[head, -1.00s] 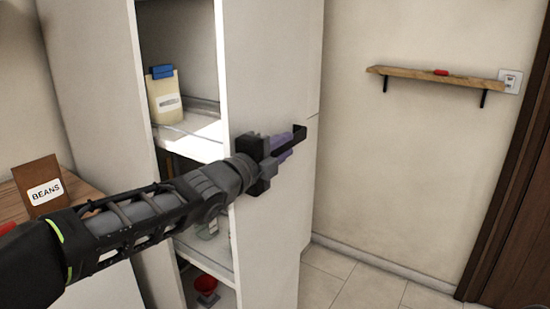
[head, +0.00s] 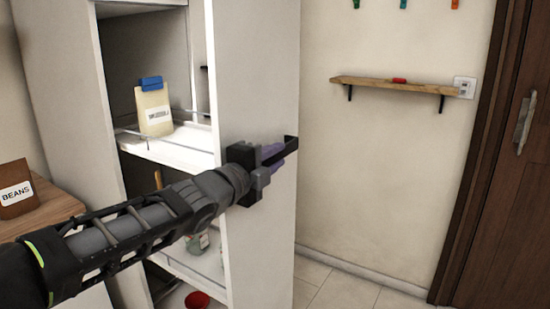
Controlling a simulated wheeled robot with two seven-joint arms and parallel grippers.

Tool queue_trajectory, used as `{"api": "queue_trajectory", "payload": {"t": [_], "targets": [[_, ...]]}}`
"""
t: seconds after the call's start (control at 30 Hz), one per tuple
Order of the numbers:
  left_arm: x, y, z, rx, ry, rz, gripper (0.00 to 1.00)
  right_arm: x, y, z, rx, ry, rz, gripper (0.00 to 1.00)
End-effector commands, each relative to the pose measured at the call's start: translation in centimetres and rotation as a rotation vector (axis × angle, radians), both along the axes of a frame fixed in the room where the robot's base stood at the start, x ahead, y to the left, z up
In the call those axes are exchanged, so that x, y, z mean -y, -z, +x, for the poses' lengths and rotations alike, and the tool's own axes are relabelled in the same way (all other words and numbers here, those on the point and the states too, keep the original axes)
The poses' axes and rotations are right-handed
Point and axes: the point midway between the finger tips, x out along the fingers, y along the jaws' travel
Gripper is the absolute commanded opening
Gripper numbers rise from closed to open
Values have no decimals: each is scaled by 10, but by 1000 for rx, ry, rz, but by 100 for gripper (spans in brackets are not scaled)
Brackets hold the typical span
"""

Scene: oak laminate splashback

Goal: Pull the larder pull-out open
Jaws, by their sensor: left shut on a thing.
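The larder pull-out stands partly open, its white front panel (head: 258,80) drawn away from the tall cabinet side (head: 62,110). Shelves show in the gap between them. My left gripper (head: 282,150) is at the panel's outer face, shut on a dark handle (head: 291,143); the gripper body partly hides the handle and the grip itself. My left arm crosses in front of the lower shelves. My right gripper is not in view.
A bag with a blue clip (head: 154,112) stands on an upper shelf (head: 170,150); a red item (head: 197,300) sits low down. A brown beans bag (head: 17,190) is on the wooden counter (head: 50,212) at left. Floor (head: 340,290) beyond the panel is clear, before a wooden door (head: 495,180).

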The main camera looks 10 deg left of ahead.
Motion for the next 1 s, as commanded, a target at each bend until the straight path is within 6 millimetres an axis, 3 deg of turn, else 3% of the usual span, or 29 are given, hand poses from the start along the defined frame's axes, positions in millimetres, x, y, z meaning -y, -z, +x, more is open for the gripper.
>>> {"api": "queue_trajectory", "payload": {"t": [0.23, 0.27, 0.5, 0.83, 1.0], "targets": [[0, 2, 0, -4, -1, 1, 0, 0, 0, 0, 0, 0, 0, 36], [0, 2, 0, -4, -1, 1, 24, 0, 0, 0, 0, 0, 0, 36], [0, 1, 0, -2, -1, 1, 44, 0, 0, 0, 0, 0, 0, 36], [-2, -1, -3, 1, -1, 1, 44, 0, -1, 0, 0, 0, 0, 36], [-9, -2, -20, 0, -2, 1, 44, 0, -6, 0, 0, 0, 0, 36]]}}
